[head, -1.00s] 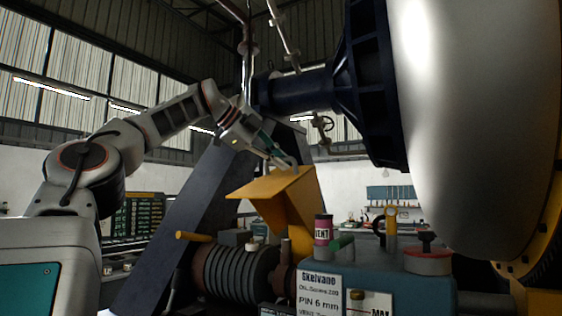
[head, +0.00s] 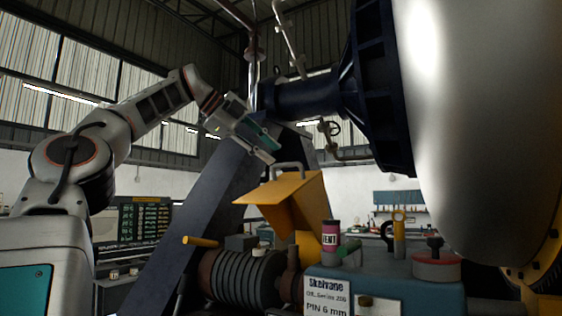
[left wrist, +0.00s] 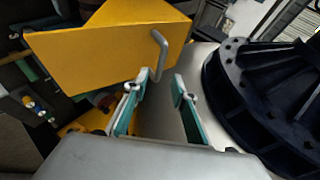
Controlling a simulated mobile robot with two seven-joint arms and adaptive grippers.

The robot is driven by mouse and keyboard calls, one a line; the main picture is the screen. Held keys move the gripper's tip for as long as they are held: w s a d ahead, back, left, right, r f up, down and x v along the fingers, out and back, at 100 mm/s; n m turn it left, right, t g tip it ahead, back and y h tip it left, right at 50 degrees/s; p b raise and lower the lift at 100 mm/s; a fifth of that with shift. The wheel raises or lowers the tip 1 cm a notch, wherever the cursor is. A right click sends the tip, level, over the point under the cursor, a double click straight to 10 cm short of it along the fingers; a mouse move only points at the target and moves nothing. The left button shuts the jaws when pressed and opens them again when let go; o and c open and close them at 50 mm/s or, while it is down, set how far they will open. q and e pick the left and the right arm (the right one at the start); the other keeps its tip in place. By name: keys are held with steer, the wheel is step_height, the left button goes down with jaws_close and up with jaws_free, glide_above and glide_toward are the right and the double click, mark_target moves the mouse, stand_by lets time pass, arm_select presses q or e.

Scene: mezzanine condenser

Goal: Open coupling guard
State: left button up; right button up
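The yellow coupling guard (head: 283,192) stands tilted up above the dark ribbed coupling (head: 243,278), whose ribs show uncovered below it. A grey bent handle (head: 288,166) sits on the guard's upper edge. In the left wrist view the guard (left wrist: 105,48) fills the upper left, with its handle (left wrist: 159,52) beyond the fingers. My left gripper (head: 268,153) is up and left of the handle, apart from it. In the left wrist view its two teal fingers (left wrist: 161,88) are spread, with nothing between them. My right gripper is not in view.
A blue-grey housing (head: 420,295) with a label, a pink vent bottle (head: 330,236) and a red-rimmed cap (head: 436,266) stands right of the coupling. A large pale vessel (head: 470,120) with a dark flange overhangs the right. A dark slanted beam (head: 190,225) rises behind the guard.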

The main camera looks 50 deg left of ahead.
arm_select(q)
steer(key=v, duration=0.4)
steer(key=shift+s+r, duration=0.2)
steer(key=shift+s, duration=0.15)
steer(key=shift+a, duration=0.1)
stand_by(0.3)
